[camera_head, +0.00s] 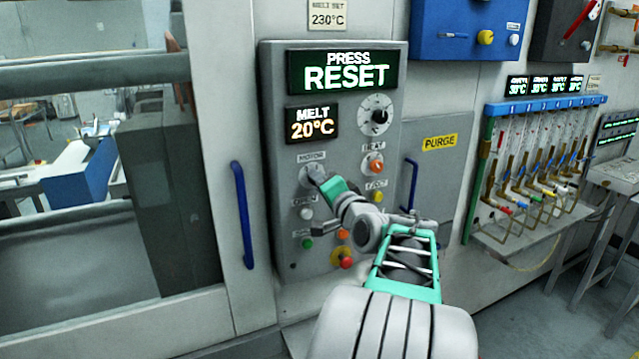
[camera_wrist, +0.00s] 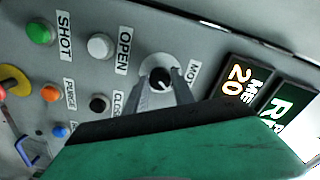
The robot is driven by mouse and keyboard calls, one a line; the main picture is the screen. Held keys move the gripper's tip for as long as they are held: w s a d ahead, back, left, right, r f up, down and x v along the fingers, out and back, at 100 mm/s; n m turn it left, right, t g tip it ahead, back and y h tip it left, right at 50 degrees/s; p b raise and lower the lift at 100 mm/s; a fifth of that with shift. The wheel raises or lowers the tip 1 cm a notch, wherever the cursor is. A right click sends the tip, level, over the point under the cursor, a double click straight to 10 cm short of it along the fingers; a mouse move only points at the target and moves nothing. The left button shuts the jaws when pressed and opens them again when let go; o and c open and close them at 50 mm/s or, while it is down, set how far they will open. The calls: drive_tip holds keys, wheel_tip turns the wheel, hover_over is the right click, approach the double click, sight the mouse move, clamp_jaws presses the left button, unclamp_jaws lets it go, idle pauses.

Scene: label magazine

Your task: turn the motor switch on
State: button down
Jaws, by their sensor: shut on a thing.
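The motor switch (camera_wrist: 159,76) is a black rotary knob with a white mark on a round light plate, on the grey control panel (camera_head: 275,125). The label MOTOR is above it in the head view and partly hidden in the wrist view. My gripper (camera_head: 318,178) reaches the panel at the switch and covers most of it in the head view. In the wrist view, my grey fingers (camera_wrist: 163,86) are shut on the knob, one at each side. The upper screen (camera_head: 343,72) reads PRESS RESET. The lower screen (camera_head: 312,123) reads MELT 20°C.
Below the switch are a white OPEN button (camera_head: 306,213), a green button (camera_head: 307,243) and a red knob on yellow (camera_head: 345,258). A dial (camera_head: 379,116) and an orange HEAT switch (camera_head: 376,166) are to the right. Blue handles (camera_head: 243,215) flank the panel.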

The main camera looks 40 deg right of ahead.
drive_tip(key=shift+r, duration=0.1)
drive_tip(key=c, duration=1.1)
unclamp_jaws()
drive_tip(key=shift+o, duration=0.2)
drive_tip(key=b+v, duration=0.2)
drive_tip(key=v, duration=0.5)
drive_tip(key=shift+s+a, duration=0.15)
drive_tip(key=shift+s, duration=0.2)
